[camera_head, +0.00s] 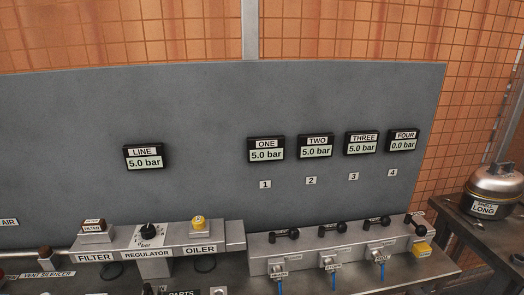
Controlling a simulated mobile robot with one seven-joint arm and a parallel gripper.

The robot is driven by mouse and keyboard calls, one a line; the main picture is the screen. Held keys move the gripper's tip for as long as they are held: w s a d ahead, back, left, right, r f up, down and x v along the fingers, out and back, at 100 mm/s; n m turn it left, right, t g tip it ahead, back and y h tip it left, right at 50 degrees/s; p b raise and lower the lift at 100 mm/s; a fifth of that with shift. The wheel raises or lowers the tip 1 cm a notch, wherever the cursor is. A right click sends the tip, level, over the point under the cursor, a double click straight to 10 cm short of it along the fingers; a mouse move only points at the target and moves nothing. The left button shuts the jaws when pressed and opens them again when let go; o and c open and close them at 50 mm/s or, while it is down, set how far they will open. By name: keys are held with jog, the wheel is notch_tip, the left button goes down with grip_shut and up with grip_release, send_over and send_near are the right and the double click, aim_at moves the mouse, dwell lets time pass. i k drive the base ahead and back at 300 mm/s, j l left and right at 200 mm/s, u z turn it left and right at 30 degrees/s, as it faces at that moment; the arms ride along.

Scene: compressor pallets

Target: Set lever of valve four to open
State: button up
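A grey valve block (345,249) stands on the bench at the lower right, with several black levers in a row. The lever of valve four (418,228) is the rightmost; it points at a slant toward the front, unlike the others, which lie along the block. A yellow piece (422,249) sits just below it on the block's front. The FOUR gauge (404,141) above reads 0.0 bar. The number 4 label (393,173) is under that gauge. My gripper is not in view.
The ONE (266,149), TWO (315,146), THREE (362,143) and LINE (144,157) gauges read 5.0 bar. The regulator (148,231) stands left of the block. A metal vessel labelled LONG (495,190) stands at right.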

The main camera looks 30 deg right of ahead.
aim_at(421, 230)
jog(key=z, duration=1.75)
